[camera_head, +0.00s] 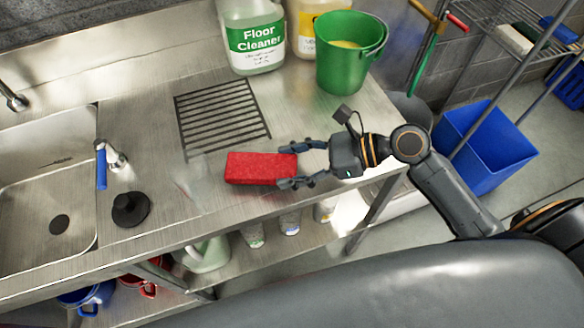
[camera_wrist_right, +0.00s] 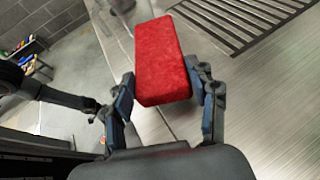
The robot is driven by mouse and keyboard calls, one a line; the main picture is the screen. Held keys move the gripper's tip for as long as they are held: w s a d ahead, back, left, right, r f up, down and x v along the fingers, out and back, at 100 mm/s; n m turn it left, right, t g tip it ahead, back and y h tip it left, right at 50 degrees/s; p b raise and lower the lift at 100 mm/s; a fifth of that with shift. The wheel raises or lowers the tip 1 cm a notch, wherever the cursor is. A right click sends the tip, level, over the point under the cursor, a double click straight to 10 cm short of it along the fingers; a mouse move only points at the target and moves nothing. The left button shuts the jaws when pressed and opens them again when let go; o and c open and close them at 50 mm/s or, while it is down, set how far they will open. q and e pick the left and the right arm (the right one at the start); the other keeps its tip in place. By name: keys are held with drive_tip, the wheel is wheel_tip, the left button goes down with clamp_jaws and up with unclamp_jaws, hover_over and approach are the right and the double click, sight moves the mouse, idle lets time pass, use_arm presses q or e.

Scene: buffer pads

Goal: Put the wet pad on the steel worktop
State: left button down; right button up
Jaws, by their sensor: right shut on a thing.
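The pad is a red block (camera_head: 255,169) in the head view, and it also shows in the right wrist view (camera_wrist_right: 161,60). My right gripper (camera_head: 291,165) is shut on its right end, with one finger on each side. The same fingers show in the right wrist view (camera_wrist_right: 165,98). The pad is over the steel worktop (camera_head: 200,222), near its front edge and in front of the drain grille. I cannot tell whether it touches the surface. Whether it is wet does not show clearly. My left gripper is not in view.
A drain grille (camera_head: 222,117) lies behind the pad. A floor cleaner jug (camera_head: 252,38) and a green bucket (camera_head: 345,65) stand at the back. A sink (camera_head: 45,190), a black plunger (camera_head: 130,209) and a blue-handled tool (camera_head: 101,168) are at left. A blue bin (camera_head: 485,147) stands right.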

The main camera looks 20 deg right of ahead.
wheel_tip(320, 180, down, 2)
drive_tip(key=o, duration=1)
drive_tip(key=shift+f, duration=0.1)
drive_tip(key=shift+s+d+r, duration=0.1)
drive_tip(key=shift+d+r, duration=0.1)
drive_tip(key=v, duration=1.1)
drive_tip(key=shift+s+d+r, duration=0.2)
drive_tip(key=shift+d, duration=0.05)
